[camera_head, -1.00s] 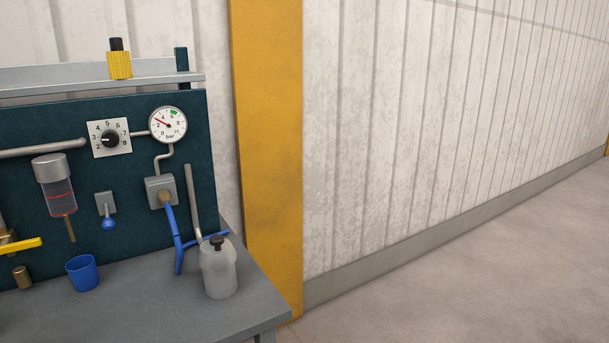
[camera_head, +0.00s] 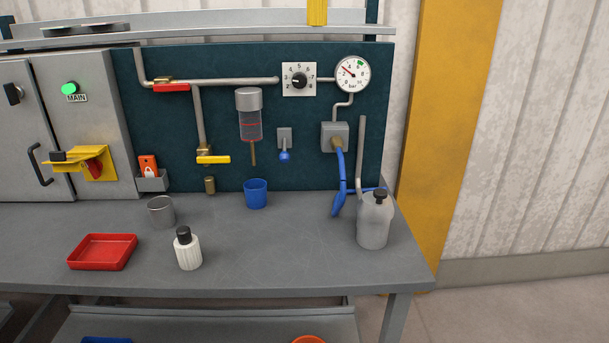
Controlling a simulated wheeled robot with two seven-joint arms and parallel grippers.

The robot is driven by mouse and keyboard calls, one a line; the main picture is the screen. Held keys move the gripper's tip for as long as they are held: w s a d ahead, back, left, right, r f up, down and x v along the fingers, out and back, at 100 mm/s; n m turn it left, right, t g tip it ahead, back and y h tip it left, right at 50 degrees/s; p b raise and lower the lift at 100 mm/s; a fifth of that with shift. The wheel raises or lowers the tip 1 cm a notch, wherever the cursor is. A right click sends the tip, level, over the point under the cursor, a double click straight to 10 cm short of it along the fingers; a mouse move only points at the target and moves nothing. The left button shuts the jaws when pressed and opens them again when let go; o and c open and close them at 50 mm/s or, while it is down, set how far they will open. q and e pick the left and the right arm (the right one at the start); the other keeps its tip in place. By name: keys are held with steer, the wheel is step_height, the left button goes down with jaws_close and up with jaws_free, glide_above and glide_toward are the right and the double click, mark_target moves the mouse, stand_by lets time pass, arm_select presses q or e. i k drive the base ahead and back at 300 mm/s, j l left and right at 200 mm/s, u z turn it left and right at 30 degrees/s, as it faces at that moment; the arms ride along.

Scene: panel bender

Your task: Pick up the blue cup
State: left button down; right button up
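The blue cup (camera_head: 256,194) stands upright on the grey workbench (camera_head: 290,262), close to the dark green back panel and below the clear filter bowl (camera_head: 250,122). Nothing covers it. Neither of my grippers shows in the head view.
A metal cup (camera_head: 161,212), a red tray (camera_head: 103,252) and a white bottle with a black cap (camera_head: 188,249) stand left of the blue cup. The bench middle in front of the cup is clear.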

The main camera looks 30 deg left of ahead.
mark_target(256, 194)
steer(key=u, duration=1.15)
